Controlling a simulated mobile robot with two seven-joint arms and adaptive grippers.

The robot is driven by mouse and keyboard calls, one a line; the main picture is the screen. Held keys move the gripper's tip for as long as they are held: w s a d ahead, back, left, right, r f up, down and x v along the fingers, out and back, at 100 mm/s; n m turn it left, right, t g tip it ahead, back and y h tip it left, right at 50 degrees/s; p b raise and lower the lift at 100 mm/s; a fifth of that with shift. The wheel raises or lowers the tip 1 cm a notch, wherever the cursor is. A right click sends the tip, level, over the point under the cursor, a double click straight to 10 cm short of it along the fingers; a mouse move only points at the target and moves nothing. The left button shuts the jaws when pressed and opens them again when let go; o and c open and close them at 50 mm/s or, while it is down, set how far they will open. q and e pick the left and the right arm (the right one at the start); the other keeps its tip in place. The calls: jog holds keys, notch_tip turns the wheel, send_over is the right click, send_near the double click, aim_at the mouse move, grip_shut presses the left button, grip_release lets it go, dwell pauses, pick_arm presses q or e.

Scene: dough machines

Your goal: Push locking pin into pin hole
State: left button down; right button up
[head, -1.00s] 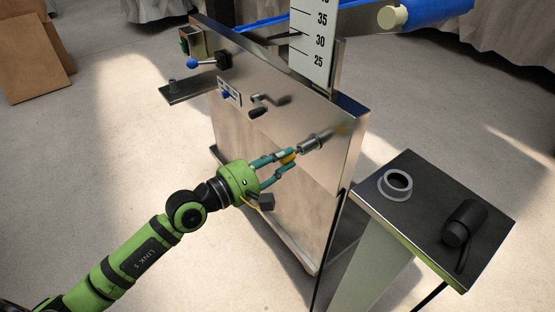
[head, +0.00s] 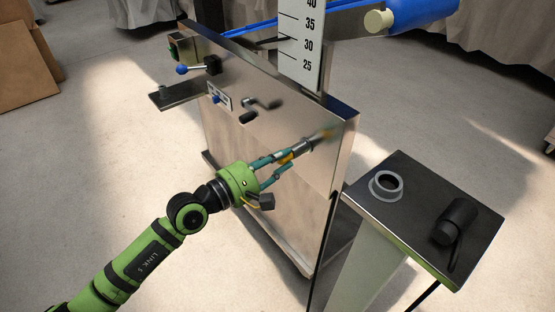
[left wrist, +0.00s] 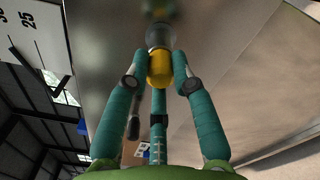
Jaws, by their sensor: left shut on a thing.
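My left gripper (head: 289,161) is in front of the upright metal panel (head: 283,130), at its right part. Its fingers are shut on the yellow knob of the locking pin (head: 285,158). In the left wrist view the yellow knob (left wrist: 160,68) sits between the fingertips, in line with a round metal sleeve (left wrist: 159,37) beyond it. This metal sleeve (head: 304,146) points to the panel face, where a blurred yellow-green reflection shows. The pin hole itself is hidden, and I cannot tell how deep the pin sits. My right gripper is not in view.
A crank handle (head: 262,103) and a blue-knobbed lever (head: 183,70) stick out of the panel. A white scale plate (head: 302,48) rises behind it. At right, a small table (head: 416,216) carries a pale ring (head: 386,185) and a black cylinder (head: 457,221).

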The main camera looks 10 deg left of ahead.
pick_arm(q)
jog(key=c, duration=1)
grip_release()
jog(key=shift+o, duration=0.2)
jog(key=shift+o, duration=1.2)
jog(key=shift+s, duration=0.1)
jog(key=shift+b+v, duration=0.35)
jog(key=shift+v, duration=1.8)
jog(key=shift+a, duration=0.1)
